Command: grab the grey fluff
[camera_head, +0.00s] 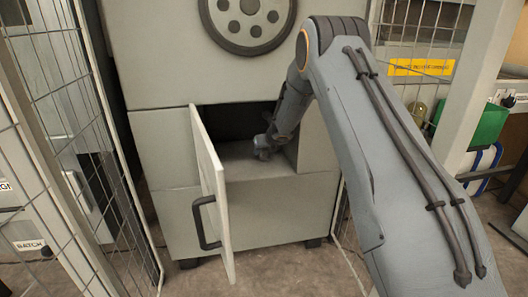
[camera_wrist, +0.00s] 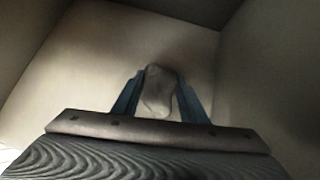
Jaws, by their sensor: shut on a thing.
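The grey fluff (camera_wrist: 158,90) is a small pale grey lump in the wrist view. It sits between the two blue fingers of my gripper (camera_wrist: 160,98), which is shut on it. In the head view my arm reaches through the open door into a dark compartment of the machine. My gripper (camera_head: 263,150) is near the compartment's opening there, and the fluff cannot be made out in that view.
The compartment door (camera_head: 208,165) stands open on the left, with a dark handle (camera_head: 203,222). The compartment walls (camera_wrist: 270,70) close in around the gripper. Wire mesh fencing (camera_head: 60,110) stands left of the machine (camera_head: 160,60). A green box (camera_head: 487,127) is at the right.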

